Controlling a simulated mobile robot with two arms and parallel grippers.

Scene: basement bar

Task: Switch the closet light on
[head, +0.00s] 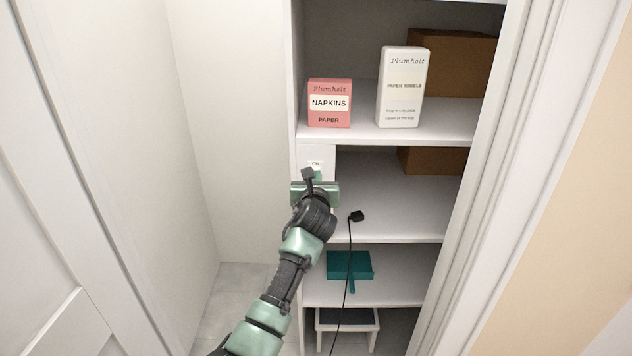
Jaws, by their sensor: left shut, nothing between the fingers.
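A white switch plate (316,153) with small lettering that seems to read ON is on the front left of the closet shelving, just under the napkins shelf. The switch's own lever and its position are hidden behind my gripper. My left gripper (308,174) is shut and empty. Its dark fingertips are in front of the lower part of the plate; I cannot tell whether they touch it. My right gripper is not in view.
A pink napkins box (329,104) and white paper towels box (402,88) stand on the upper shelf (450,120). A black cord with a dark end (356,216) is right of my arm. A teal dustpan-like item (349,265) lies lower. White door frames flank the opening.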

